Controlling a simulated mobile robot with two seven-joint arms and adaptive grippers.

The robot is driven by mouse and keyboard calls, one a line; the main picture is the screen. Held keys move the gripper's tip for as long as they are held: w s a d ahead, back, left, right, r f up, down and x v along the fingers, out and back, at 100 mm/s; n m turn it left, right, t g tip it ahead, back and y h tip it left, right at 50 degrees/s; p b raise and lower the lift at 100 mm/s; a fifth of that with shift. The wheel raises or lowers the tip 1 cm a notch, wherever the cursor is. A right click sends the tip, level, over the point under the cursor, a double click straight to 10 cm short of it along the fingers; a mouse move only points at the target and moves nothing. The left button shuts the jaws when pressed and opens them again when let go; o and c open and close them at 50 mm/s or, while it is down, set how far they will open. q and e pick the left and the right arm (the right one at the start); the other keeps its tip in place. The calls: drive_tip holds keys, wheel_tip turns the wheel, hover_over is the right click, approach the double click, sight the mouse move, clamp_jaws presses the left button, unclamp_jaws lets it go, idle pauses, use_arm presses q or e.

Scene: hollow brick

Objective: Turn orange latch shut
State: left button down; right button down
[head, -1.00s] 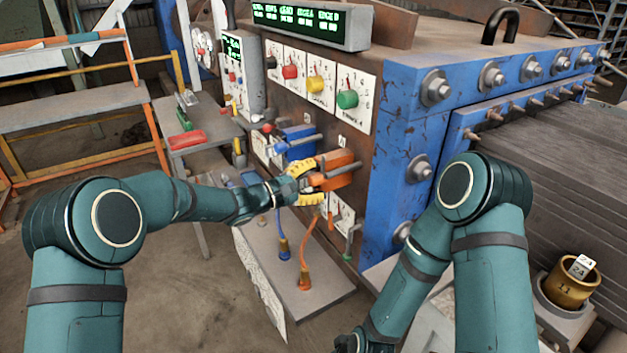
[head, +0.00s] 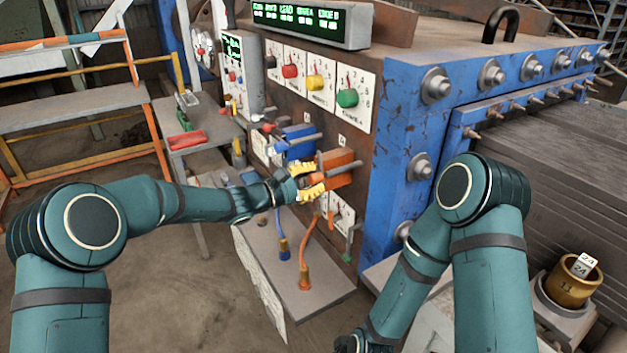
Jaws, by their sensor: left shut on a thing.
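The orange latch (head: 338,158) sits on the brown front panel of the machine, with a grey bar across it. My left gripper (head: 306,181), with yellow fingers, is at the left end of the latch and shut on its orange handle part. The fingers hide some of that part, so the exact contact is hard to see. A blue latch (head: 296,141) of similar shape sits just above and to the left, apart from the gripper. My right arm reaches down to the bottom edge; its gripper fingers do not show.
Red, yellow and green knobs (head: 347,97) sit above on white plates. Blue and orange cables (head: 304,250) rise from a grey shelf (head: 325,295) below the latches. A brass cup (head: 569,288) stands at the lower right. A side table (head: 205,134) stands left.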

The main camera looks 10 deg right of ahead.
use_arm(q)
drive_tip(key=shift+n, duration=1.3)
drive_tip(key=shift+f, duration=0.1)
drive_tip(key=c, duration=0.7)
unclamp_jaws()
drive_tip(key=v, duration=1.2)
